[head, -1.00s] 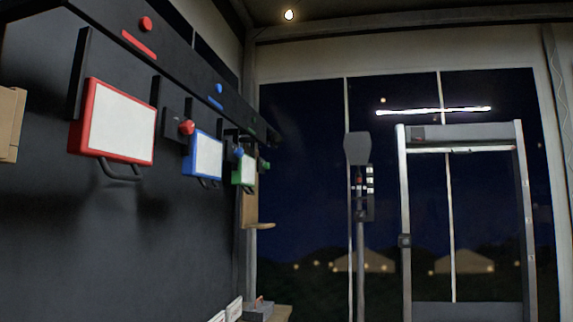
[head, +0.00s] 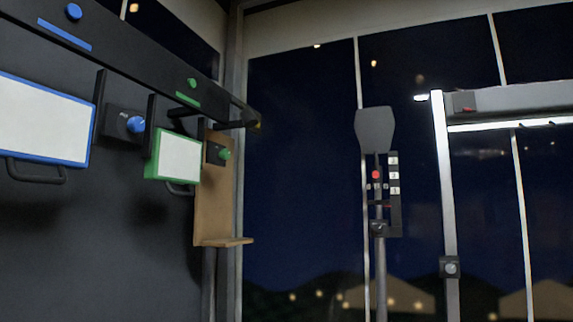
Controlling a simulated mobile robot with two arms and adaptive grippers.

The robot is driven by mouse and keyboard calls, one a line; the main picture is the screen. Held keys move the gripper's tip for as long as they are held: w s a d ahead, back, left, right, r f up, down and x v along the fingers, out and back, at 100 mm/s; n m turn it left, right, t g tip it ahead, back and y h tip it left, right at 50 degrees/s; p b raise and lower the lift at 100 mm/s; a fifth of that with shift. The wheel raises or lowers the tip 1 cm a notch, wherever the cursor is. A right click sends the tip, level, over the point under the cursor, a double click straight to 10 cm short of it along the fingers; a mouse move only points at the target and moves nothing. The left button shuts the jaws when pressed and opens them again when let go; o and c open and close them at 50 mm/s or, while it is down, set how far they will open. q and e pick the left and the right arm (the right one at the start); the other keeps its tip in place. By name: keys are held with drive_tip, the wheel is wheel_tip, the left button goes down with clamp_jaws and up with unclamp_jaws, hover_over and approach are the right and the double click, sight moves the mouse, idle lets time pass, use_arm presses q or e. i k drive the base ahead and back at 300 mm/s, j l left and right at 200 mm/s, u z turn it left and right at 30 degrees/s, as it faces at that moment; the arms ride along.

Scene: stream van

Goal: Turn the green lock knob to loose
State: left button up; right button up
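The green lock knob (head: 224,154) sits on a small dark block at the right of the green-framed panel (head: 179,158). The panel has a white face and a dark handle at its bottom. It hangs from the dark overhead rail (head: 140,62), below a green dot (head: 192,83) and a green bar (head: 188,99). The knob's setting is too small to read. Neither of my grippers is in view.
A blue-framed panel (head: 88,142) and blue knob (head: 136,124) are nearer, at left. A wooden bracket (head: 207,220) with a shelf stands behind the green knob. A post with a grey paddle head (head: 375,130) and a metal frame (head: 446,190) stand at right.

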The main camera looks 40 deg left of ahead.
sight(224, 154)
drive_tip(key=i+l+u, duration=0.1)
drive_tip(key=i+u, duration=0.2)
drive_tip(key=i, duration=0.25)
drive_tip(key=i+l+u, duration=0.3)
drive_tip(key=i, duration=0.2)
drive_tip(key=i+l+u, duration=0.3)
drive_tip(key=i, duration=0.2)
